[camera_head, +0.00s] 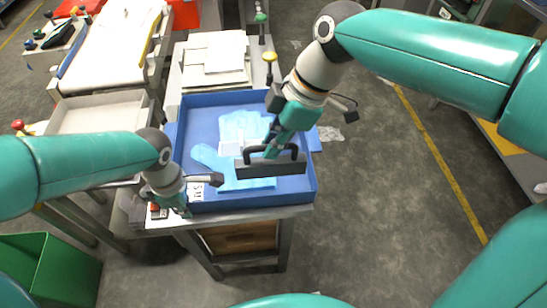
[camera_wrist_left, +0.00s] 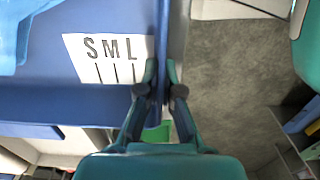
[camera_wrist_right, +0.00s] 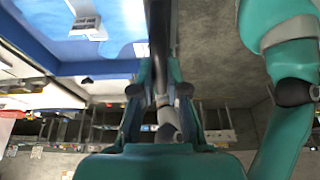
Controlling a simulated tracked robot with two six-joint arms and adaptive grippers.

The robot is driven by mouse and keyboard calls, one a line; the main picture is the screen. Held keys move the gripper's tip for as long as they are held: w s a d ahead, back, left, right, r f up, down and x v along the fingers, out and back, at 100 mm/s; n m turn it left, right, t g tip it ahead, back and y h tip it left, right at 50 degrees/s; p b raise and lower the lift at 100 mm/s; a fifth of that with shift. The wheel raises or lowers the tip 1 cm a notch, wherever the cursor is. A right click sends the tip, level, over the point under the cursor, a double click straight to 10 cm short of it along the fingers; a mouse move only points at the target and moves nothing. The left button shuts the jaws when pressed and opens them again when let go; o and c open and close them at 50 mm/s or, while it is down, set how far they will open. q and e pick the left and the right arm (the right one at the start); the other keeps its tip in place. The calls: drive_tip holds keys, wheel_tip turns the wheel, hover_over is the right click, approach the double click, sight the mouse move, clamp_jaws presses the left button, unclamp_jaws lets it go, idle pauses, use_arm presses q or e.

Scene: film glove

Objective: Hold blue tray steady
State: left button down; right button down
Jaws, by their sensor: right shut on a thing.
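The blue tray (camera_head: 305,185) stands on a metal bench. My left gripper (camera_head: 180,203) is at its near left corner. In the left wrist view its fingers (camera_wrist_left: 161,75) lie on either side of the tray's wall (camera_wrist_left: 90,110), closed on it. A white label with S, M, L (camera_wrist_left: 110,55) lies beside them inside the tray. My right gripper (camera_head: 270,148) is shut on the black handle of a dark grey plate-like tool (camera_head: 272,170), over the tray. A light blue glove shape (camera_head: 205,155) lies on the tray floor, partly hidden by the tool.
A stack of white sheets (camera_head: 213,55) lies behind the tray, with a yellow-topped post (camera_head: 270,58) beside it. A pale empty bin (camera_head: 95,115) stands to the left. A green bin (camera_head: 45,270) is at lower left. Open floor lies to the right.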

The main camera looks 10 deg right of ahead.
drive_tip(key=shift+r, duration=1.6)
use_arm(q)
drive_tip(key=c, duration=1.2)
unclamp_jaws()
drive_tip(key=shift+c, duration=0.2)
drive_tip(key=shift+r, duration=0.1)
wheel_tip(320, 180, up, 12)
drive_tip(key=shift+f, duration=0.15)
use_arm(e)
drive_tip(key=shift+s, duration=0.1)
